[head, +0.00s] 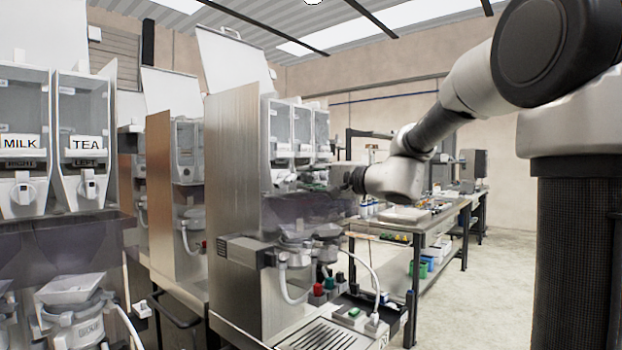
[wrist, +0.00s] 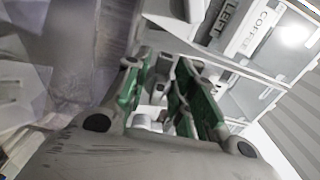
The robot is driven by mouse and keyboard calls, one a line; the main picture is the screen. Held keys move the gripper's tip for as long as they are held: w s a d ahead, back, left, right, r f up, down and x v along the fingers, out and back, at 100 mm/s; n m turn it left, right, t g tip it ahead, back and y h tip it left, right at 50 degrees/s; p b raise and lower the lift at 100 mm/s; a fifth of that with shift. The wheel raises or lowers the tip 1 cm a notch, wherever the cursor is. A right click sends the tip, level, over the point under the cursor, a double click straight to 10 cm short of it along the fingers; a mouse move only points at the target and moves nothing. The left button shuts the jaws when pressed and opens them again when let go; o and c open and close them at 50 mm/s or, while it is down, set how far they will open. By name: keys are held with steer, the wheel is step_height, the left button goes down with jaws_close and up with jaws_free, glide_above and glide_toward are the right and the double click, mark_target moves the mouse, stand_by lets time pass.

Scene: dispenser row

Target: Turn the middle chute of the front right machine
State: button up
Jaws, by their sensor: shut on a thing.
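The front right machine (head: 232,190) stands mid-picture in the head view, its steel side toward me and its clear canisters (head: 303,125) facing right. My gripper (head: 318,179) reaches in from the right, just below these canisters. In the wrist view my gripper (wrist: 168,92) has its green-padded fingers around a small white part (wrist: 150,117) below the canisters, and is shut on it. It looks like a chute; the fingers hide most of it, and its turn angle cannot be told. A canister labelled COFFEE and LEFT (wrist: 247,36) is beside the fingers.
Mixing bowls (head: 300,240) with white hoses sit below my gripper, above a drip tray (head: 325,335). Another machine (head: 160,190) and one with MILK and TEA canisters (head: 85,140) stand left. A workbench (head: 430,225) is behind; open floor lies right.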

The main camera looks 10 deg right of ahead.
steer(key=shift+f+n, duration=0.1)
steer(key=shift+n, duration=0.3)
steer(key=o, duration=0.7)
